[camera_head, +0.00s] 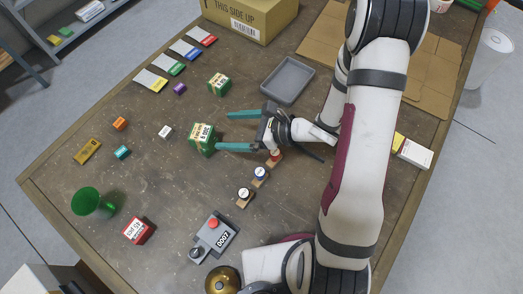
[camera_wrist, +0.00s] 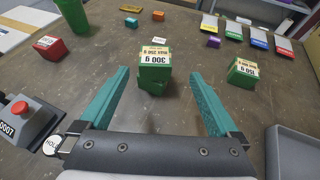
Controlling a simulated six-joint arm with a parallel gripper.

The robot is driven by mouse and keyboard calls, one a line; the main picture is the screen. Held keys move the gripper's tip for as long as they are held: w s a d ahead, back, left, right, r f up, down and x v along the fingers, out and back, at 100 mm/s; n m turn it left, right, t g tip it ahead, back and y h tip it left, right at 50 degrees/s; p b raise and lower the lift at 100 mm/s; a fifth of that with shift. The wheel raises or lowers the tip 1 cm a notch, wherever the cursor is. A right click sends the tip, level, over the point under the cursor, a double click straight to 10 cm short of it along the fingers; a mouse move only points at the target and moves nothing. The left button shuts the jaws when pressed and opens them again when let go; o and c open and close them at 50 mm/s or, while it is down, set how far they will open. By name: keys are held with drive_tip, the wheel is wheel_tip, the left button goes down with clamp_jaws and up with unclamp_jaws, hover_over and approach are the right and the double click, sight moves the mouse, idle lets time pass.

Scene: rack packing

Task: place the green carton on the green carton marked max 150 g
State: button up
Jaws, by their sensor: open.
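A green carton (camera_head: 201,136) with a white label stands left of my gripper (camera_head: 236,131) in the head view. In the wrist view this green carton (camera_wrist: 155,72) reads 300 g and appears to rest slightly askew on another green block below. A second green carton (camera_head: 218,85) stands apart, farther back; in the wrist view this carton (camera_wrist: 241,72) has a label that seems to read 150 g, its smaller line unclear. My gripper is open and empty, its teal fingers pointing at the 300 g carton, which sits ahead between their lines in the wrist view (camera_wrist: 159,76).
A grey tray (camera_head: 287,80) lies right of the cartons. A red carton (camera_head: 138,230), a green cup (camera_head: 92,203) and a red-button box (camera_head: 213,238) stand nearer the front. Small coloured blocks and a cardboard box (camera_head: 250,17) are around. Bare table lies between the cartons.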

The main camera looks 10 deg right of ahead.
drive_tip(key=w+d+r+m+t+h, duration=0.2)
drive_tip(key=w+d+m+h, duration=0.5)
drive_tip(key=m, duration=0.5)
drive_tip(key=s+d+r+m+g+h, duration=0.1)
drive_tip(key=s+d+r+m+h, duration=0.3)
drive_tip(key=m, duration=0.6)
drive_tip(key=s+d+r+m+g+h, duration=0.1)
drive_tip(key=s+d+r+m+h, duration=0.2)
drive_tip(key=d+m, duration=0.5)
drive_tip(key=s+a+r+m+g+y, duration=0.2)
drive_tip(key=s+a+m, duration=0.4)
drive_tip(key=s+m, duration=0.4)
drive_tip(key=s+a+r+m+g+y, duration=0.1)
drive_tip(key=s+a+m, duration=0.4)
drive_tip(key=s+m, duration=0.6)
drive_tip(key=r+m+g, duration=0.1)
drive_tip(key=m+g, duration=0.1)
drive_tip(key=m, duration=0.1)
drive_tip(key=shift+a+r+g+y, duration=0.3)
drive_tip(key=shift+a+y, duration=0.1)
drive_tip(key=shift+w, duration=0.1)
idle(2.1)
